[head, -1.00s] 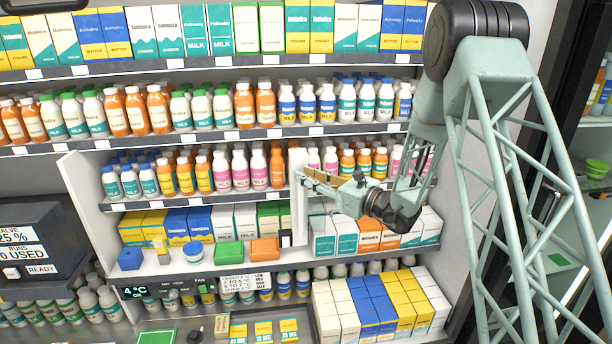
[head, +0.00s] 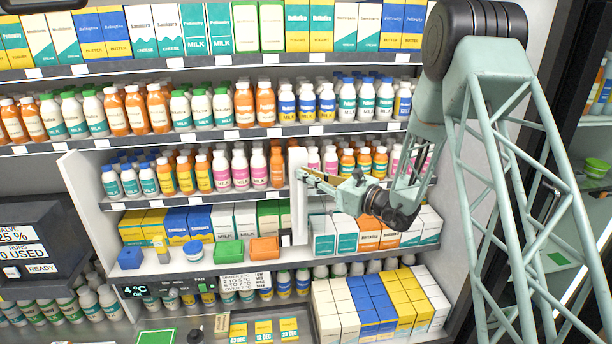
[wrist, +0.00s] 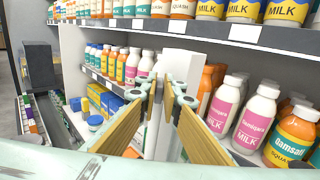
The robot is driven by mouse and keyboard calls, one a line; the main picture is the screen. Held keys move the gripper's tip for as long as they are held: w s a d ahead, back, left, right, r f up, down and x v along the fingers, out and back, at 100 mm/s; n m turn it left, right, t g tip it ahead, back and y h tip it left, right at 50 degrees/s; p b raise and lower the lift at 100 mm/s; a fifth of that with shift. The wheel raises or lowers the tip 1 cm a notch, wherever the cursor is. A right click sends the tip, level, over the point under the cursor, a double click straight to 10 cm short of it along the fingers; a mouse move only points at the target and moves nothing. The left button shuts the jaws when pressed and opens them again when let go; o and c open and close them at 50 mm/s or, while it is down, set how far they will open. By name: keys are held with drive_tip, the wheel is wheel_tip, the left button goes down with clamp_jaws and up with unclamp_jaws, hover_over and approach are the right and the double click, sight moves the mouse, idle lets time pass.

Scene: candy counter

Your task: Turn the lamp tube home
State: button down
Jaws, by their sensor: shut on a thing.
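The lamp tube appears to be the white upright piece (head: 298,195) standing at the front of the middle shelves in the head view. In the wrist view a pale upright (wrist: 163,112) shows between my fingers, and I take it for the same tube. My gripper (head: 308,177) reaches it from the right, near its upper part. In the wrist view my gripper (wrist: 163,90) has its two tan-padded fingers closed in on the tube at their tips. The tube's ends and seating are too small or hidden to judge.
Milk and squash bottles (wrist: 260,115) stand close to the right of my fingers. A shelf edge (wrist: 200,28) runs above. Small tubs and boxes (head: 228,250) sit on the lower shelf left of the tube. Cartons (head: 340,235) stand below my wrist.

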drive_tip(key=shift+w+d+n+g+y+b, duration=0.1)
drive_tip(key=shift+w+n+g+y+b, duration=0.15)
drive_tip(key=shift+n+g+y, duration=0.45)
drive_tip(key=shift+w+d+n+g+y, duration=0.1)
drive_tip(key=shift+w+n+g+y, duration=0.2)
drive_tip(key=shift+n+g, duration=1.1)
drive_tip(key=shift+w+n+g+y, duration=0.1)
drive_tip(key=shift+n+g+y, duration=0.45)
drive_tip(key=shift+g, duration=1.45)
drive_tip(key=shift+w+d+n+g+y, duration=0.1)
drive_tip(key=shift+w+n+g+y, duration=0.1)
drive_tip(key=shift+n+g, duration=1.3)
drive_tip(key=shift+g, duration=0.6)
drive_tip(key=c, duration=2.8)
unclamp_jaws()
drive_tip(key=shift+a, duration=0.1)
drive_tip(key=shift+w+d, duration=0.2)
drive_tip(key=shift+d, duration=1.85)
drive_tip(key=shift+w+d, duration=0.15)
drive_tip(key=shift+d, duration=1.85)
drive_tip(key=shift+o, duration=0.4)
